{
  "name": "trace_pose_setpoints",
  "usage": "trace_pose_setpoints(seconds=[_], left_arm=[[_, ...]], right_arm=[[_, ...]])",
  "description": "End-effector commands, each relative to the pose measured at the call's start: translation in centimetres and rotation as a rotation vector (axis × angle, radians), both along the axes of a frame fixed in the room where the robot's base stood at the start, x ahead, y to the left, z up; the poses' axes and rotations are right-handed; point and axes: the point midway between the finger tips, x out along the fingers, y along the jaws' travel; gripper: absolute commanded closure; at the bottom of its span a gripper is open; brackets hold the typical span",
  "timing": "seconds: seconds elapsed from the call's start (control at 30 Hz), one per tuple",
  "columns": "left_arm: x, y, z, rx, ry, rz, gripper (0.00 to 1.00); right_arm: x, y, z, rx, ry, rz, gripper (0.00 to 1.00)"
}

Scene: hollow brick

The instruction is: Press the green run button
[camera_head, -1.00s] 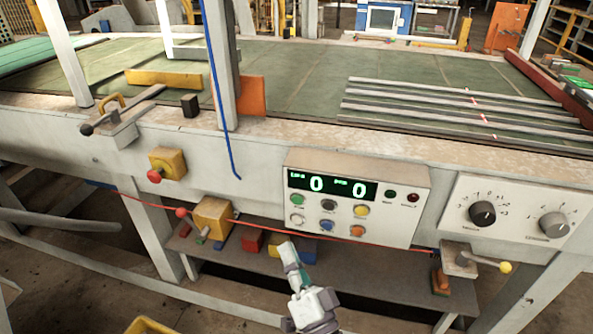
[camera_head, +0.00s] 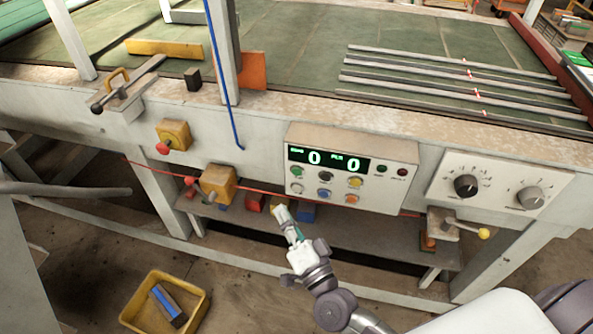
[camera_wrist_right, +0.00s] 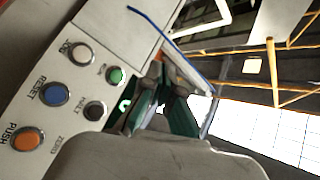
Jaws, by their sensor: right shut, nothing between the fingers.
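The green button (camera_head: 297,173) sits at the upper left of the button group on the grey control box (camera_head: 400,192), below its lit display. It also shows in the right wrist view (camera_wrist_right: 115,75), close beside my fingers. My right gripper (camera_head: 281,213) is shut and empty, below and slightly left of the box in the head view. In the right wrist view, the dark green-sided fingers (camera_wrist_right: 164,85) cover part of the panel and display. I cannot judge the gap between fingertips and button. My left gripper is not in view.
Black (camera_head: 326,177), yellow (camera_head: 356,182), white (camera_head: 297,188), blue (camera_head: 324,194) and orange (camera_head: 352,199) buttons crowd the green one. A red cord (camera_head: 255,188) runs beneath the box. A yellow bin (camera_head: 196,286) stands on the floor. A shelf with blocks lies under the table.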

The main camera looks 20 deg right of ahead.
Motion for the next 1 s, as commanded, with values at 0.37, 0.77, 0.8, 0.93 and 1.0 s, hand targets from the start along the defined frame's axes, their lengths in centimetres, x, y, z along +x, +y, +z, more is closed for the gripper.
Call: trace_pose_setpoints(seconds=[0.37, 0.77, 0.8, 0.93, 1.0], left_arm=[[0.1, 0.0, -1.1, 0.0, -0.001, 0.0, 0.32], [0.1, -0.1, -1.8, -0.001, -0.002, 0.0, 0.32], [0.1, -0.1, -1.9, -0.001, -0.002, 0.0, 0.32], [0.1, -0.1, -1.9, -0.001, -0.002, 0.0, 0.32], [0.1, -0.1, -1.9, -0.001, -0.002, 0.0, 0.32]], right_arm=[[3.4, -2.3, -0.1, -0.003, -0.004, -0.001, 1.0], [6.9, -4.7, 0.0, -0.002, -0.002, -0.001, 1.0], [7.0, -4.8, 0.0, -0.002, -0.002, -0.001, 1.0], [7.3, -4.9, 0.0, -0.001, -0.001, -0.001, 1.0], [7.3, -4.9, 0.0, -0.001, -0.001, -0.001, 1.0]])
